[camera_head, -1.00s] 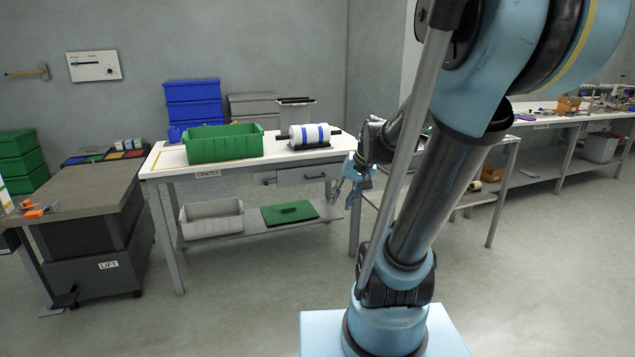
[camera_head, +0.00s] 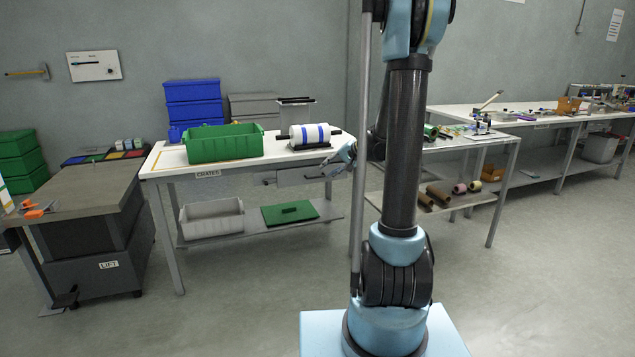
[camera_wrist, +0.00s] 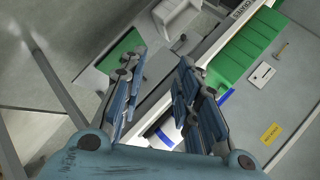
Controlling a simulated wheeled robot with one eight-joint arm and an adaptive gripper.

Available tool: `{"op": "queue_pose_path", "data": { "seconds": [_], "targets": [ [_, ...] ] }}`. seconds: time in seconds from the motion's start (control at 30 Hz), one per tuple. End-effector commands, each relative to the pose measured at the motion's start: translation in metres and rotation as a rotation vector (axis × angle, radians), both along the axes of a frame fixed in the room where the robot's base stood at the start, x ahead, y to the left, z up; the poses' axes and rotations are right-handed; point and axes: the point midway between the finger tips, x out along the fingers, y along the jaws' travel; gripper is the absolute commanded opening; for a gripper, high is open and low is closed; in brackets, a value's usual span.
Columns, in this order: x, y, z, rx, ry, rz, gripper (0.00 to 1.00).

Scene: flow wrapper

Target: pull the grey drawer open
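The grey drawer (camera_head: 296,178) sits under the right part of the white table top marked CRATES, and its front looks flush with the table. My gripper (camera_head: 338,166) is at the drawer's right end, close in front of it in the head view. Whether it touches the drawer or its handle is too small to tell. In the wrist view the two blue fingers of my gripper (camera_wrist: 162,95) stand apart, with no object clearly held between them. A grey panel shows between the fingers, but I cannot tell for sure that it is the drawer.
On the white table (camera_head: 170,160) stand a green crate (camera_head: 225,145) and a white-and-blue roll (camera_head: 310,136). Its lower shelf holds a grey bin (camera_head: 212,219) and a green panel (camera_head: 289,212). A second table (camera_head: 470,141) stands close on the right. The floor in front is clear.

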Motion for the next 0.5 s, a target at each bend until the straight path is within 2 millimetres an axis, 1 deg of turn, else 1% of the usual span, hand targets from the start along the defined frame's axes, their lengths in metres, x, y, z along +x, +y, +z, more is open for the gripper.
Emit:
{"op": "queue_pose_path", "data": {
  "seconds": [0.03,0.1,0.27,0.5],
  "targets": [
    [0.014,-0.003,-0.004,0.024,-0.006,-0.013,0.30],
    [0.031,-0.005,-0.010,0.058,-0.016,-0.031,0.30],
    [0.066,-0.012,-0.025,0.136,-0.034,-0.070,0.30],
    [0.115,-0.026,-0.053,0.254,-0.063,-0.131,0.30]
  ]
}}
